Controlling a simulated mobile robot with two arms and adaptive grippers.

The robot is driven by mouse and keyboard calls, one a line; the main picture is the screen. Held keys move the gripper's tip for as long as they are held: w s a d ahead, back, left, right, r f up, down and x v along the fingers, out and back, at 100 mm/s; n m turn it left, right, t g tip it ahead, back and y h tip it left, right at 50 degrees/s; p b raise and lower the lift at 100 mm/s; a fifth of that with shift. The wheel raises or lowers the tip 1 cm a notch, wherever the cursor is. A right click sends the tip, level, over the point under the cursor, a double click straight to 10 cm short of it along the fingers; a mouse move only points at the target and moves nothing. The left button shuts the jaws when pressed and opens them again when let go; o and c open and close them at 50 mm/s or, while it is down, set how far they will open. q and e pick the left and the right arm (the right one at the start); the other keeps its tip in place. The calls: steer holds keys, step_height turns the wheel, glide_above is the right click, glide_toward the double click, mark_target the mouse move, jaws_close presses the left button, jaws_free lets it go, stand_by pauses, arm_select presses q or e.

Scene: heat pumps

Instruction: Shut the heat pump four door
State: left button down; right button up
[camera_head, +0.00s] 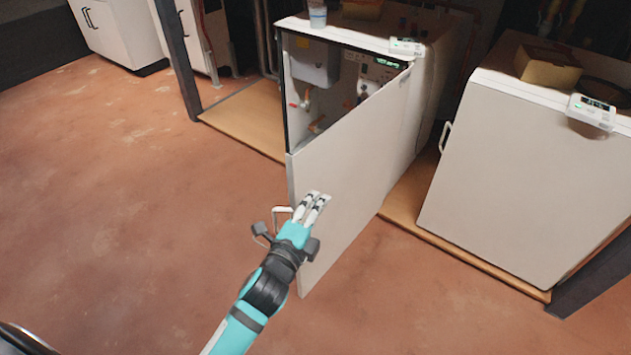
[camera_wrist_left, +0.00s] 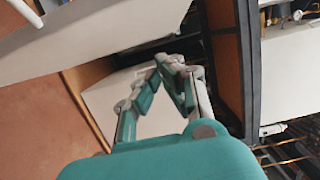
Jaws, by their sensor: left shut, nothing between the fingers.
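The heat pump door (camera_head: 350,160) is a white panel standing open in the head view, hinged on the right side of the white cabinet and swung out toward me. Its handle (camera_head: 280,213) is on the free edge at the left. The cabinet (camera_head: 320,75) shows pipes and fittings inside. My left gripper (camera_head: 318,198) is shut and empty, in front of the door's outer face near the handle; I cannot tell whether it touches. In the left wrist view its fingers (camera_wrist_left: 172,65) meet at the tips. My right gripper is not in view.
Another white unit (camera_head: 520,180) with a closed front stands at the right, with a cardboard box (camera_head: 547,67) on top. A wooden plinth edge (camera_head: 245,118) runs under the units. A dark post (camera_head: 175,55) stands at the left. The reddish floor (camera_head: 120,200) is clear.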

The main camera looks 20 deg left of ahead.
mark_target(314, 178)
arm_select(q)
steer(key=shift+w+a+b, duration=0.1)
steer(key=shift+w+a, duration=0.35)
steer(key=shift+w, duration=0.75)
steer(key=shift+w+a+b, duration=0.1)
steer(key=shift+w+a, duration=0.35)
steer(key=shift+w, duration=0.8)
steer(key=shift+w+a+b, duration=0.1)
steer(key=shift+w+a, duration=0.35)
steer(key=shift+w, duration=0.75)
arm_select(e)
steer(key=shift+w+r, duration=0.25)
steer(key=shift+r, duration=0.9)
arm_select(q)
steer(key=shift+a, duration=0.1)
